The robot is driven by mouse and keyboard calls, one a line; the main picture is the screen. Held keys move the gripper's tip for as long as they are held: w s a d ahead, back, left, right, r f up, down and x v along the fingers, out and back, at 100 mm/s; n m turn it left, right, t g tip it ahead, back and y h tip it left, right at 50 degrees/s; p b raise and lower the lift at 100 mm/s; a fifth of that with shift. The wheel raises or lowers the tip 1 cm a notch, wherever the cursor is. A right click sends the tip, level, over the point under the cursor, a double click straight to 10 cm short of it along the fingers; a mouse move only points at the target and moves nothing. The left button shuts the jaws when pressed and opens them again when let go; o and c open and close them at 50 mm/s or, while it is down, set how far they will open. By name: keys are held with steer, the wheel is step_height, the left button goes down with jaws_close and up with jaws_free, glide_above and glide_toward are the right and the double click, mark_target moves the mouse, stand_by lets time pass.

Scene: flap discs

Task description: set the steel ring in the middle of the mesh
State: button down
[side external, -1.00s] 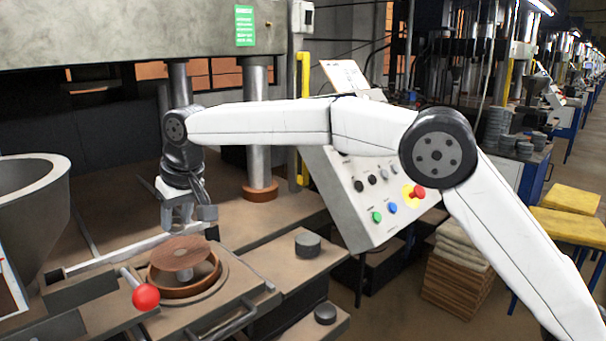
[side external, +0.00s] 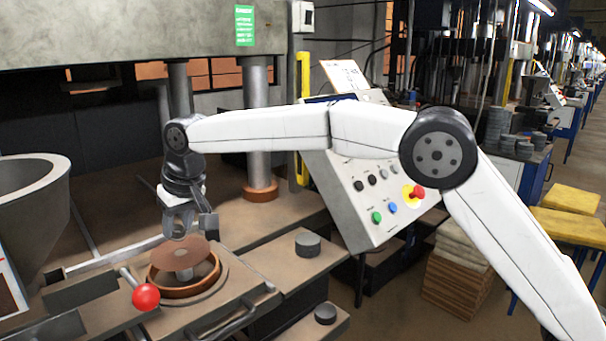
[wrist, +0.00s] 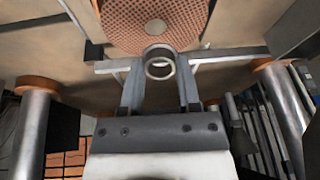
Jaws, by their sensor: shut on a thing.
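My gripper (wrist: 160,75) is shut on the steel ring (wrist: 159,66), which shows as a small pale ring between the fingertips in the wrist view. In the side view my gripper (side external: 181,232) points down just above the mesh; the ring is too small to make out clearly there. The mesh (side external: 178,257) is a round reddish-brown disc on a post inside the round mould (side external: 160,285). In the wrist view the mesh (wrist: 125,25) has a pale round centre (wrist: 155,27), just beyond the held ring. The ring appears apart from the mesh.
A lever with a red ball knob (side external: 146,297) stands at the mould's front left. A large grey hopper (side external: 55,190) is on the left. Dark discs (side external: 308,244) sit on the right ledge. A steel column (side external: 257,130) rises behind, and a control panel (side external: 375,190) stands right.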

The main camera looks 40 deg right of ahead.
steer(key=shift+f, duration=1.4)
stand_by(2.5)
stand_by(0.4)
steer(key=shift+c, duration=1.2)
jaws_free()
steer(key=shift+r, duration=0.15)
steer(key=v, duration=0.7)
steer(key=shift+r, duration=0.25)
steer(key=shift+s+d, duration=0.1)
